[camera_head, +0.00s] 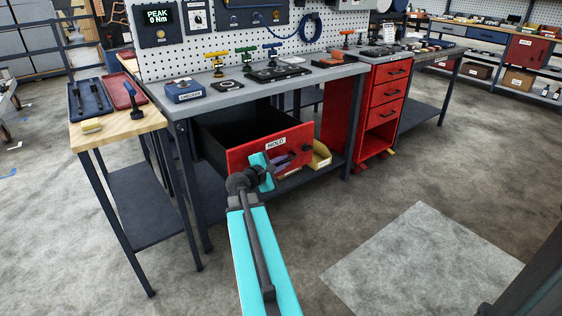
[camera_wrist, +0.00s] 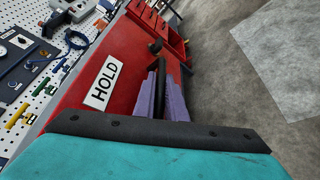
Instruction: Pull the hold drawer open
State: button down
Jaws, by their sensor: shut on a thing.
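The hold drawer (camera_head: 240,157) is a red-fronted drawer under the grey workbench, with a white HOLD label (camera_head: 275,143). It stands out from the bench, and its dark inside shows behind the front. In the wrist view the red front (camera_wrist: 125,55) and label (camera_wrist: 103,83) lie at a slant. My gripper (camera_head: 291,158) is at the front, below and right of the label. Its purple fingers (camera_wrist: 163,88) are shut on the black handle (camera_wrist: 155,46). My wrist hides part of the front, and the fingers cover most of the handle.
A yellow bin (camera_head: 320,157) stands just right of the drawer front. A red drawer cabinet (camera_head: 388,97) is further right. A wooden side table (camera_head: 120,128) with trays stands left. The floor before the drawer is clear, with a pale mat (camera_head: 420,265) at right.

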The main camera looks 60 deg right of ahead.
jog(key=shift+s+d+r, duration=0.1)
jog(key=shift+s+r, duration=0.05)
jog(key=shift+s, duration=0.2)
jog(key=c, duration=2.1)
grip_release()
jog(key=shift+w, duration=0.1)
jog(key=shift+a, duration=0.25)
jog(key=v, duration=0.5)
jog(key=shift+a, duration=0.3)
jog(key=shift+w+d+r+p, duration=0.15)
jog(key=shift+p, duration=1.2)
